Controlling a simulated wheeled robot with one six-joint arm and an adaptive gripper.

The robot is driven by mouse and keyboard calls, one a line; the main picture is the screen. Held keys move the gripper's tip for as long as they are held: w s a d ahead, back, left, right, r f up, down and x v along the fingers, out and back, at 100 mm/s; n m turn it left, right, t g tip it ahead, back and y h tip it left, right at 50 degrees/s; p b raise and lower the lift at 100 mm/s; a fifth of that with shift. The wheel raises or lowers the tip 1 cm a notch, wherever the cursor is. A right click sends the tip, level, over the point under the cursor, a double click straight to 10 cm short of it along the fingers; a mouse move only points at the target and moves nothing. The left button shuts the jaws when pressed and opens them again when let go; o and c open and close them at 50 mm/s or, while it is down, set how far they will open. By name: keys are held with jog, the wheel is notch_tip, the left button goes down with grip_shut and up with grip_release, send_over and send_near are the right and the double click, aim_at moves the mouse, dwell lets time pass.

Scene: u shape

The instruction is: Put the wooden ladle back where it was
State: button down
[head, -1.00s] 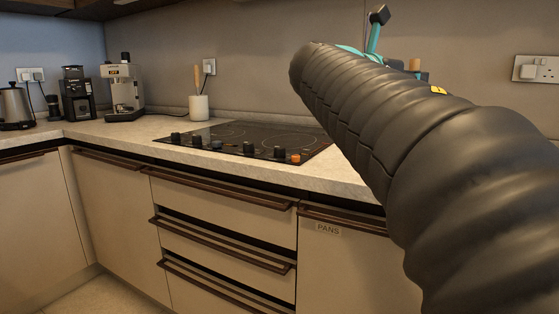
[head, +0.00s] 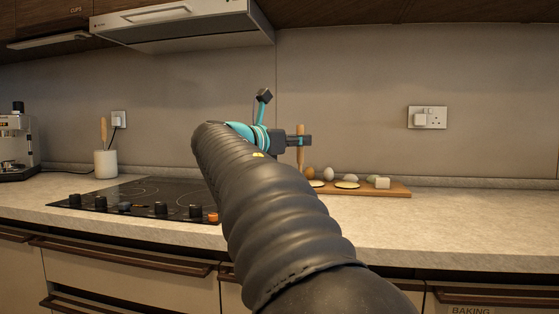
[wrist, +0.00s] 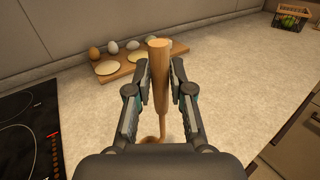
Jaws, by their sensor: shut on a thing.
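The wooden ladle (wrist: 160,75) is upright between my fingers in the wrist view, its handle end toward the camera and its lower end partly hidden behind my gripper body. My gripper (wrist: 161,88) is shut on the handle. In the head view, the handle (head: 301,153) shows as a thin upright piece at my gripper (head: 304,141), above the counter. Whether its lower end touches the counter I cannot tell. A white crock (head: 106,164) stands at the back left beyond the hob, with one wooden handle sticking out.
A wooden board (head: 397,189) with eggs, pale round slices and a white block lies at the back of the counter. The black hob (head: 150,194) is to the left. A basket (wrist: 292,15) stands far right in the wrist view. The counter (head: 480,225) right of the board is clear.

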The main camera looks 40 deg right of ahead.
aim_at(297, 158)
jog(key=shift+w+f+b, duration=0.1)
jog(key=shift+f+b, duration=0.4)
jog(key=shift+f, duration=1.75)
jog(key=c, duration=1)
grip_release()
jog(key=shift+c, duration=0.2)
jog(key=shift+r, duration=0.25)
jog(key=s+a, duration=0.1)
jog(key=a, duration=1.1)
jog(key=shift+s, duration=0.35)
jog(key=shift+d, duration=0.1)
